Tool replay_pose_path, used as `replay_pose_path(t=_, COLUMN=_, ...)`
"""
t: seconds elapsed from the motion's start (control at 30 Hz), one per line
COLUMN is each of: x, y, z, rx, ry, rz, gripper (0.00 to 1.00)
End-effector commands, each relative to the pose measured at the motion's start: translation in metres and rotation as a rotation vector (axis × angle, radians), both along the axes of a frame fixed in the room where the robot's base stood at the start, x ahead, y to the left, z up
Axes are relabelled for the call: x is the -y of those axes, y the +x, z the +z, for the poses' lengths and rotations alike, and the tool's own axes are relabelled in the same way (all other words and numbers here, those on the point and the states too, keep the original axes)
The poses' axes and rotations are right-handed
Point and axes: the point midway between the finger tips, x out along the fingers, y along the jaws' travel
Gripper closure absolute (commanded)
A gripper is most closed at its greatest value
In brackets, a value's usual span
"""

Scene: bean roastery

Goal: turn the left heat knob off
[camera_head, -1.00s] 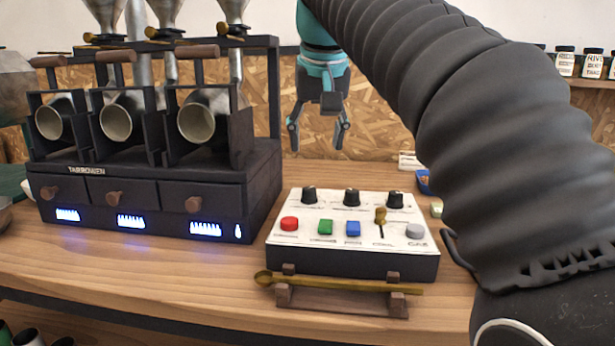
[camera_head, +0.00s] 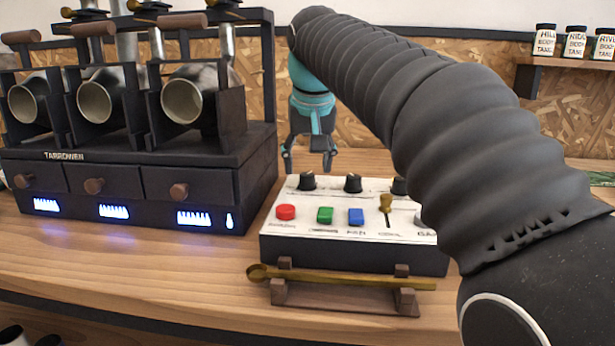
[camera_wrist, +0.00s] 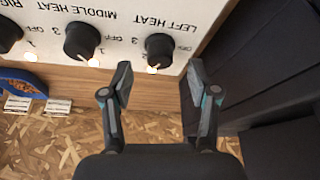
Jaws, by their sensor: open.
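The left heat knob (camera_head: 307,181) is a black round knob at the back left of the white-topped control panel (camera_head: 300,226). In the wrist view the left heat knob (camera_wrist: 159,47) sits under the upside-down "LEFT HEAT" print, with a bright mark at its lower edge; its exact setting is hard to read. My gripper (camera_head: 308,164) is open and empty, just above and behind this knob. In the wrist view my gripper (camera_wrist: 160,84) has its fingers spread apart, with the knob seen beyond and between them, apparently untouched.
The middle heat knob (camera_wrist: 81,40) is beside the left one, and the third knob (camera_head: 400,186) is partly behind my arm. Red (camera_head: 286,212), green (camera_head: 325,215) and blue (camera_head: 356,216) buttons lie in front. The dark roaster (camera_head: 200,150) stands close at left.

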Motion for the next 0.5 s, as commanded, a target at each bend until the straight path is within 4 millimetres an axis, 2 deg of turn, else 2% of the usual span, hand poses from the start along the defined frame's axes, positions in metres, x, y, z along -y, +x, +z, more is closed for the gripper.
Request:
replay_pose_path(t=0.03, x=0.0, y=0.003, z=-0.008, rx=-0.002, ry=0.0, rz=0.0, gripper=0.4)
replay_pose_path(t=0.2, x=0.0, y=0.009, z=-0.021, rx=0.0, ry=0.0, rz=0.0, gripper=0.4)
replay_pose_path(t=0.5, x=-0.001, y=0.011, z=-0.025, rx=0.001, ry=0.0, rz=0.0, gripper=0.4)
